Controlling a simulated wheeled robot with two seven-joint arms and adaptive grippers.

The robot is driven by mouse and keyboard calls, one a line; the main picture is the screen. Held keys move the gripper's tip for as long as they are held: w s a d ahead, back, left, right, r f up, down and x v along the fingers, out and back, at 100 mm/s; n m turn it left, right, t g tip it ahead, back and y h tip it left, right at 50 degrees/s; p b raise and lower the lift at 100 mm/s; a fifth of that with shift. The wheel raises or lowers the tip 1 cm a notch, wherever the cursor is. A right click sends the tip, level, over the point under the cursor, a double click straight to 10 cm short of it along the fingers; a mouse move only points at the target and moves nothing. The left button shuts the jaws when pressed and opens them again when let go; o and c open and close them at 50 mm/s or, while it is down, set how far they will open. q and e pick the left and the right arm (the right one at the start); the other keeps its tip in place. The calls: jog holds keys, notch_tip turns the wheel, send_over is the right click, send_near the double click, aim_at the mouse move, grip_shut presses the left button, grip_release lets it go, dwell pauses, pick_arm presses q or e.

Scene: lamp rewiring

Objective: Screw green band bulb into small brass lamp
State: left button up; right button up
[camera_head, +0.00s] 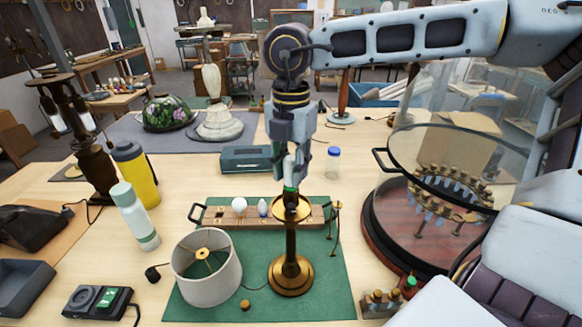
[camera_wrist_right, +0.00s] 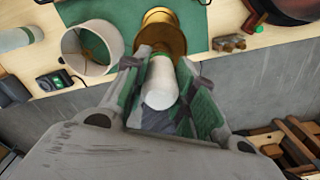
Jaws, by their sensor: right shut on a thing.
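The small brass lamp (camera_head: 291,245) stands upright on the green mat (camera_head: 195,306), with its wide brass cup at the top. My right gripper (camera_head: 290,172) points down directly above the lamp and is shut on the green band bulb (camera_head: 290,187). The bulb's green band shows just above the lamp's cup; whether its base touches the socket is hidden. In the right wrist view the white bulb (camera_wrist_right: 160,85) lies between the fingers, in line with the brass lamp (camera_wrist_right: 163,30). My left gripper is not in view.
A lampshade (camera_head: 206,268) lies left of the lamp. A wooden tray (camera_head: 222,216) with other bulbs is behind it. A glass-covered stand (camera_head: 375,215) is close on the right. Bottles (camera_head: 135,215) stand at left. The mat's front right is clear.

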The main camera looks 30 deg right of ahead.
jog(key=shift+o, duration=1)
jog(key=shift+c, duration=1.1)
jog(key=shift+w+f+m+b, duration=0.1)
jog(key=shift+m+b, duration=1.7)
jog(key=shift+m, duration=0.5)
jog(key=m+b, duration=0.2)
jog(key=shift+m, duration=0.3)
jog(key=shift+m+b, duration=0.35)
jog(key=shift+m, duration=0.05)
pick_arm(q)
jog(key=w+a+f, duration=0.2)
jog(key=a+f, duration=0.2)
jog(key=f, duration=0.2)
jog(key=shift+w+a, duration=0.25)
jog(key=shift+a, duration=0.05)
